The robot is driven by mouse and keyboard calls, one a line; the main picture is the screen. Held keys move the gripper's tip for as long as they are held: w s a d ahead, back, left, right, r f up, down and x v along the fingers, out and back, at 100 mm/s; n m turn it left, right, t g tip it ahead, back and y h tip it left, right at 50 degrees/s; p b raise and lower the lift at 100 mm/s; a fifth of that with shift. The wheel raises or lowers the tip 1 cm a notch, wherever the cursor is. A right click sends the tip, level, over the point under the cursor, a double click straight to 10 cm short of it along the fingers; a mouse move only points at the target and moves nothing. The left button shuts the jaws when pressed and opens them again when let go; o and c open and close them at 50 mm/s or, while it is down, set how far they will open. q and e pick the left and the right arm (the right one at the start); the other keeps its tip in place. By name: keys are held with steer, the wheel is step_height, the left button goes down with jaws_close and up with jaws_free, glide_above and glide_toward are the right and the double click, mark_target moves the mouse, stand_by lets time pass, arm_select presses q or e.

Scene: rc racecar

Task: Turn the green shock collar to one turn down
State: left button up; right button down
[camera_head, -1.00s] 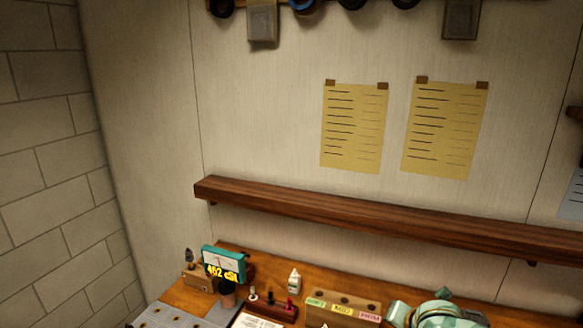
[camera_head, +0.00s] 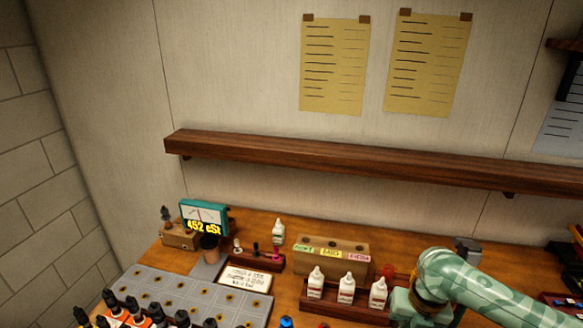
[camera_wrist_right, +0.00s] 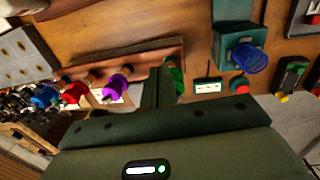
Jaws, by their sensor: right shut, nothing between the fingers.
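In the right wrist view a green shock (camera_wrist_right: 178,76) stands at the right end of a row of shocks, just beside my right gripper (camera_wrist_right: 163,84). The fingers are shut with nothing between them and partly hide the green shock. I cannot make out its collar separately or tell whether the fingers touch it. Purple (camera_wrist_right: 117,86), red (camera_wrist_right: 74,92) and blue (camera_wrist_right: 45,97) shocks stand to the left. In the head view my right arm (camera_head: 485,285) comes in from the right; its fingers and the green shock do not show. My left gripper is not in view.
A teal device with a blue coil (camera_wrist_right: 250,58) stands right of the green shock, near a small display (camera_wrist_right: 208,87). In the head view, white bottles (camera_head: 346,289), a wooden block (camera_head: 332,256), a teal meter (camera_head: 204,216) and a grey tray (camera_head: 190,290) occupy the bench.

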steer(key=shift+w+a+f+b, duration=0.1)
steer(key=shift+f+b, duration=0.25)
steer(key=shift+f, duration=1.05)
steer(key=shift+s+p, duration=0.6)
steer(key=shift+p, duration=0.15)
steer(key=shift+d+p, duration=0.5)
steer(key=shift+p, duration=0.95)
steer(key=shift+s+d+f+p, duration=0.15)
steer(key=shift+d+p, duration=0.15)
steer(key=shift+p, duration=0.65)
steer(key=shift+d+p, duration=0.1)
steer(key=shift+p, duration=0.2)
steer(key=shift+d, duration=0.1)
